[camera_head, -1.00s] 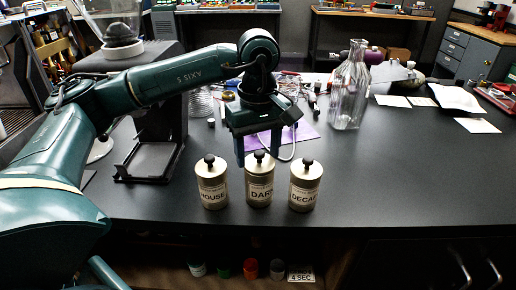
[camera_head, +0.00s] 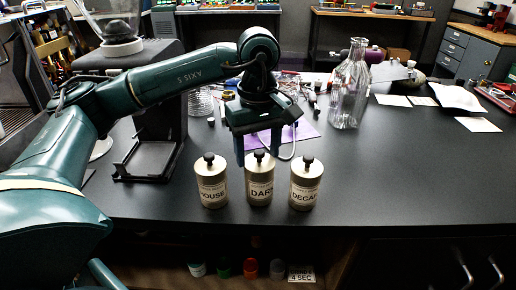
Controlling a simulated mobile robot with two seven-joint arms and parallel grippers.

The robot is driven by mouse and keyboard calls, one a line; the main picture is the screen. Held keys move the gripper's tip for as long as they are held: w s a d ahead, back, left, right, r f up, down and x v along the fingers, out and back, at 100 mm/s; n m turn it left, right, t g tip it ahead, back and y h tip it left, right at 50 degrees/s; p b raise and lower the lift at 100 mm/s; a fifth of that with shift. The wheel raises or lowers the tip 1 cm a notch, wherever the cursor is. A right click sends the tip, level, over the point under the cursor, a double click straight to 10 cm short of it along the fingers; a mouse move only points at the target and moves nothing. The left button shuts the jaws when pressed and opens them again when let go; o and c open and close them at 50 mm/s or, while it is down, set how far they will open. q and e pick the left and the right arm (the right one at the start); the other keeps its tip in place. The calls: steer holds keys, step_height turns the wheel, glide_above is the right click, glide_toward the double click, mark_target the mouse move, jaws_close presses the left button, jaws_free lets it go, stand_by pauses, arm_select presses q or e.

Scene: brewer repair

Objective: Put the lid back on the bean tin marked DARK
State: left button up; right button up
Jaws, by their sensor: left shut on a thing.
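The tin marked DARK (camera_head: 260,188) stands upright in the middle of a row of three on the dark counter. A lid with a black knob (camera_head: 259,155) sits at its top; I cannot tell whether it is fully seated. My left gripper (camera_head: 258,157) comes down from above, its two fingers on either side of the knob, shut on the lid's knob. The tin marked HOUSE (camera_head: 212,186) stands to the left and the tin marked DECAF (camera_head: 305,188) to the right, both with knobbed lids on. My right gripper is not in view.
A glass carafe (camera_head: 349,92) stands behind to the right. A purple mat (camera_head: 308,132) with small items lies behind the tins. A black brewer stand (camera_head: 150,158) is at the left. The counter right of the tins is clear.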

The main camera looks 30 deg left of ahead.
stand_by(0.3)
arm_select(q)
steer(key=o, duration=1.4)
steer(key=shift+r+p, duration=2.35)
steer(key=shift+r, duration=1.2)
steer(key=shift+c, duration=0.3)
jaws_close()
